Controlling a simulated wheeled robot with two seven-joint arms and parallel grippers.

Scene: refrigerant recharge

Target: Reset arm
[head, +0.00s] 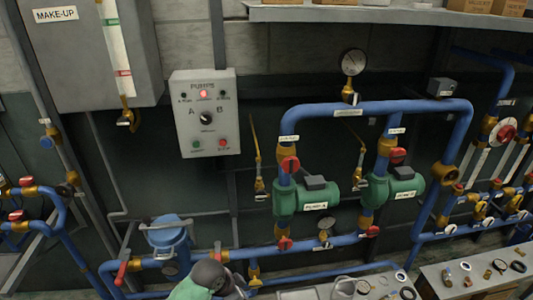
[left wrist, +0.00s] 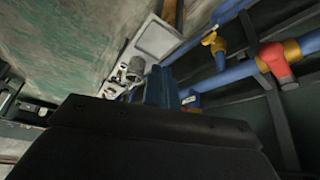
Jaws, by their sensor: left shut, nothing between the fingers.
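My left gripper (left wrist: 150,135) shows in the left wrist view as a broad dark block across the lower half. My right gripper is in neither view.
A grey pump control box (head: 205,140) with a lit red lamp hangs on the wall. Right of it, blue pipes (head: 345,108) carry a gauge (head: 354,62) and two green pumps (head: 305,196). A bench (head: 480,272) with small parts is at lower right.

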